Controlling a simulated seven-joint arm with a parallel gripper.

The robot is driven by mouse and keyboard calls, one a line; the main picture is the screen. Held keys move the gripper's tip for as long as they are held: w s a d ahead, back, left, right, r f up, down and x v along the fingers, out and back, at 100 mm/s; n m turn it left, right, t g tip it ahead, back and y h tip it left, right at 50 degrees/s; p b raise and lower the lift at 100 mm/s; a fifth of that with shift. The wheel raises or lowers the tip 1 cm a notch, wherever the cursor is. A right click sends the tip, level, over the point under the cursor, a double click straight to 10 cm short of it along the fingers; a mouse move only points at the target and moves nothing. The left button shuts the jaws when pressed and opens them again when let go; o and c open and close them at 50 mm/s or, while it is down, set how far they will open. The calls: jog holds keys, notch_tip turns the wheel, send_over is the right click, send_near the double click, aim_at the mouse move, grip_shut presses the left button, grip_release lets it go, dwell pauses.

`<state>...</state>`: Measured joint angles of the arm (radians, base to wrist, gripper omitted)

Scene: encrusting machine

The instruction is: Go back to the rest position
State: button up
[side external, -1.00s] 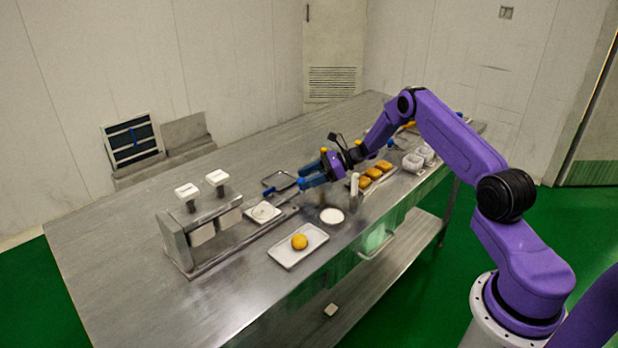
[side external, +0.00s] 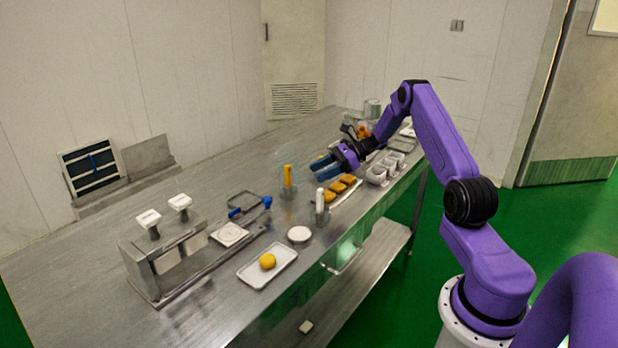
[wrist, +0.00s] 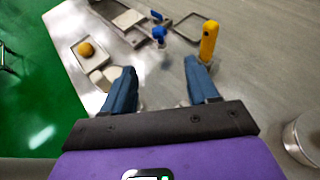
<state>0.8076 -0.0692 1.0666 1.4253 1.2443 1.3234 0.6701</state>
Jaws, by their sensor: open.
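My gripper (side external: 322,167) is open and empty above the steel table (side external: 230,165). Its two blue fingers stand apart in the wrist view (wrist: 158,75), with only the table and small items visible between and beyond them. In the side view it is right of the yellow-handled tool (side external: 287,176) and above the row of golden pieces (side external: 338,187). The yellow handle also shows upright in the wrist view (wrist: 209,40), beyond the right finger.
A steel press with two white knobs (side external: 149,218) stands at the left. A white tray (side external: 253,278) holds an orange ball (side external: 267,262). A white-handled tool (side external: 320,202), a white disc (side external: 299,234) and white cups (side external: 377,174) line the front edge.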

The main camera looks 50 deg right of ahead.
jog(key=shift+s+d+r, duration=0.15)
jog(key=shift+s+d, duration=0.1)
jog(key=shift+d, duration=0.15)
jog(key=s+a+r+n+g, duration=0.2)
jog(key=a+n+g, duration=0.15)
jog(key=a, duration=0.45)
jog(key=s+a+r+n+g+h, duration=0.1)
jog(key=s+a+r+n+g, duration=0.1)
jog(key=a+n, duration=0.35)
jog(key=s+a+r+n+g, duration=0.2)
jog(key=a+n+g, duration=0.1)
jog(key=a, duration=0.7)
jog(key=s+a+r+n+g+h, duration=0.35)
jog(key=s+a+n, duration=0.45)
jog(key=s, duration=0.3)
jog(key=s+r+n+t+h, duration=0.1)
jog(key=s+n+t+h, duration=0.3)
jog(key=s+n, duration=1.3)
jog(key=shift+s+n+h, duration=0.4)
jog(key=shift+s+h, duration=0.65)
jog(key=shift+s, duration=0.2)
